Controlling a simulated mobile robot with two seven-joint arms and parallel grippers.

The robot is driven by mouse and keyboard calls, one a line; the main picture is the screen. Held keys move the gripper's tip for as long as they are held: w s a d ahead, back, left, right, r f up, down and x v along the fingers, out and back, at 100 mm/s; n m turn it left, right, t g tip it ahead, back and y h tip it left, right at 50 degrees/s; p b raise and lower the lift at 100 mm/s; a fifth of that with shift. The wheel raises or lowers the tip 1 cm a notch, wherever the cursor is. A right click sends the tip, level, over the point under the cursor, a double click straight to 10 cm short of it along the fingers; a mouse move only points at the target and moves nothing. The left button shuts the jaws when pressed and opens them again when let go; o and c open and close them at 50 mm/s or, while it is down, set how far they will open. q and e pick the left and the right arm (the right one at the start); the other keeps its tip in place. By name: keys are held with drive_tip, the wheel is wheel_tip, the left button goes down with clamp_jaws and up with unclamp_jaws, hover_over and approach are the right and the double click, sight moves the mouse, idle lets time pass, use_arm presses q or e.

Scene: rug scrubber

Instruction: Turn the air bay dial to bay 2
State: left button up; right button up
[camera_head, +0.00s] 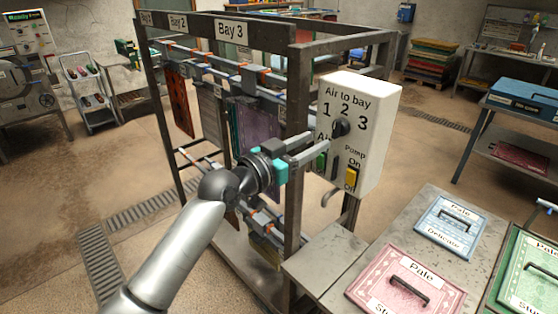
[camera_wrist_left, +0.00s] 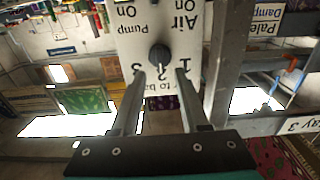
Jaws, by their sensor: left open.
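The air bay dial (camera_head: 341,127) is a dark round knob on the white control box (camera_head: 380,115), under the numbers 1, 2 and 3. In the left wrist view the dial (camera_wrist_left: 160,55) appears upside down, and a light mark on it seems to face the 2. My left gripper (camera_head: 325,138) is open and empty, just left of the dial in the head view. In the left wrist view its fingertips (camera_wrist_left: 159,72) lie to either side of the dial, with gaps. Whether they reach around it is unclear. My right gripper is not in view.
The box also has a green Air switch (camera_head: 321,160) and a yellow Pump switch (camera_head: 351,177) below the dial. A metal rack (camera_head: 292,190) with bay signs and hanging rugs stands beside it. A table (camera_head: 400,235) holds pale panels with handles.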

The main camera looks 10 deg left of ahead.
use_arm(q)
drive_tip(key=b+v, duration=0.1)
drive_tip(key=v, duration=0.8)
drive_tip(key=a+f+n+g+y+b, duration=0.1)
drive_tip(key=a+f+n+y+b, duration=0.25)
drive_tip(key=f, duration=1.35)
drive_tip(key=a+f+n+g+y+b, duration=0.1)
drive_tip(key=a+f+n+y+b, duration=0.3)
drive_tip(key=f, duration=1.2)
drive_tip(key=s+a+f+m+g+y+b, duration=0.15)
drive_tip(key=s+f, duration=0.35)
drive_tip(key=f, duration=0.6)
drive_tip(key=s+a+f+g+b, duration=0.1)
drive_tip(key=s+a+f+g, duration=0.15)
drive_tip(key=s+f, duration=0.65)
drive_tip(key=s+d+f+g+b, duration=0.1)
drive_tip(key=s+f+g+b, duration=0.1)
drive_tip(key=s+f, duration=1)
drive_tip(key=s+d+f+m+g+y+b, duration=0.1)
drive_tip(key=s+f+g+b, duration=0.2)
drive_tip(key=s+f, duration=0.9)
drive_tip(key=s+g, duration=0.2)
drive_tip(key=s, duration=0.5)
drive_tip(key=shift+d+f+g+y, duration=0.2)
drive_tip(key=shift+f+g+y, duration=0.1)
drive_tip(key=shift+w, duration=0.1)
